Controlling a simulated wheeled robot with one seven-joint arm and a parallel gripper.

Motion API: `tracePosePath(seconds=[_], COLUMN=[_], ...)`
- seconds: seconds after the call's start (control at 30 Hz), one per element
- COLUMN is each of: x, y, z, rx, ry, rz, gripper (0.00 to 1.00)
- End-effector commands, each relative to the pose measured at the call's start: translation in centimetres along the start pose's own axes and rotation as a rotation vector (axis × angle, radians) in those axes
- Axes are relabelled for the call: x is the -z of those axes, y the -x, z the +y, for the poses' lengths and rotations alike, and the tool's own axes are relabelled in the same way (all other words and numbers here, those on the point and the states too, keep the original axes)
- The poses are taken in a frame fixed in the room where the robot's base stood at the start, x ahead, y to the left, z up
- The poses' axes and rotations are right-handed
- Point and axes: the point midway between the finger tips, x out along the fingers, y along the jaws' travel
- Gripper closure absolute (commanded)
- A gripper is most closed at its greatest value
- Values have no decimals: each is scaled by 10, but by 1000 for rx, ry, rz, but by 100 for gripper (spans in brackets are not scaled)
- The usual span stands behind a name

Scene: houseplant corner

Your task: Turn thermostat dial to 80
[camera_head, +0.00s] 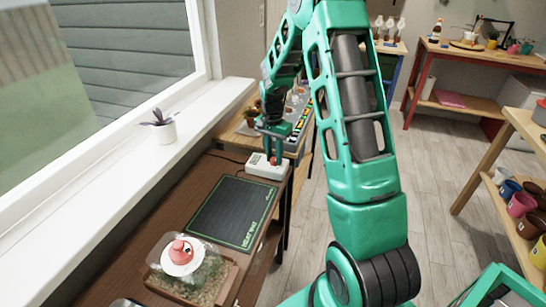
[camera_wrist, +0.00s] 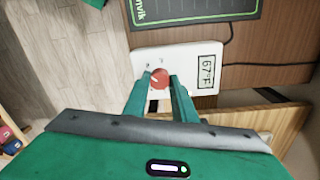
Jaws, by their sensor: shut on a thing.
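The thermostat is a white box (camera_head: 266,167) at the far end of the brown bench. In the wrist view the box (camera_wrist: 181,62) shows a small display (camera_wrist: 208,71) that appears to read 67°F. Its red round dial (camera_wrist: 160,77) sits between my fingertips. My gripper (camera_wrist: 158,80) is shut on the dial, one finger on each side. In the head view my gripper (camera_head: 273,157) reaches down onto the box from above, and a bit of the red dial shows. The dial's pointer mark is too small to read.
A black heat mat (camera_head: 233,211) lies on the bench beside the thermostat. A clear-lidded propagator with a red knob (camera_head: 182,255) stands nearer. A potted plant (camera_head: 163,130) is on the white sill. A wooden table (camera_wrist: 262,125) adjoins the bench. Dark cables run from the box.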

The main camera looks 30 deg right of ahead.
Motion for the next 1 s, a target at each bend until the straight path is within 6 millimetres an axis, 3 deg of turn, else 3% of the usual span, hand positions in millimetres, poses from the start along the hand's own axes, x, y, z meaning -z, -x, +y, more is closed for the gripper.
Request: tracePosePath(seconds=[0.4,0.93,0.97,1.0], x=[-1,-2,-2,-2], y=[3,3,3,3], z=[-8,-9,-9,-9], rx=[15,17,17,17], ry=[-167,-185,-185,-185], rz=[-5,-7,-7,-7], gripper=[98,98,71,61])
